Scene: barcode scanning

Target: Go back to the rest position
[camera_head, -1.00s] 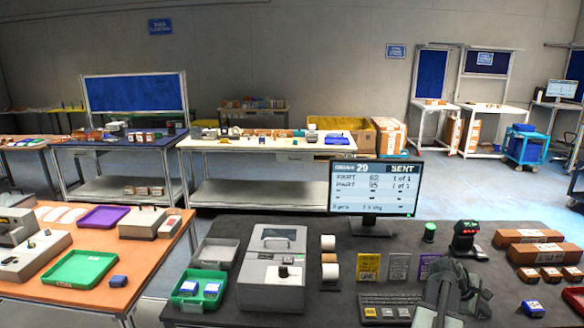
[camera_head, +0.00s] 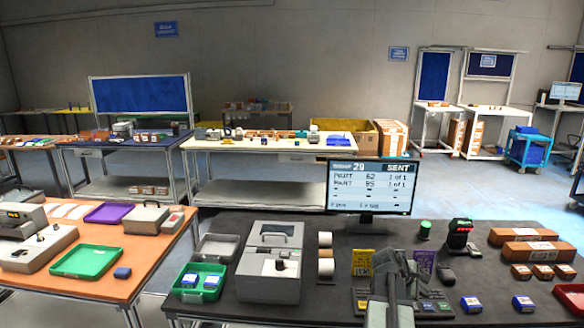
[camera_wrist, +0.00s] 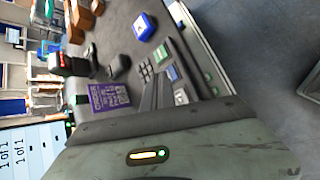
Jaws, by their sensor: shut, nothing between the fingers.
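My gripper (camera_head: 404,272) is in the head view at the bottom right of centre, above the dark table (camera_head: 335,285) and in front of the monitor (camera_head: 370,187). It looks shut and holds nothing. Its grey-green body fills the lower part of the wrist view, with a small orange and green light on it. My arm hides part of the keyboard and the cards behind it. The monitor reads SENT, with two part lines at 1 of 1.
A grey machine (camera_head: 268,275), a green tray (camera_head: 200,282) and white rolls stand to the left. A black scanner (camera_head: 459,234), brown boxes (camera_head: 524,236) and blue-and-white boxes (camera_head: 471,304) are on the right. A purple card (camera_wrist: 110,96) lies beside the keyboard.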

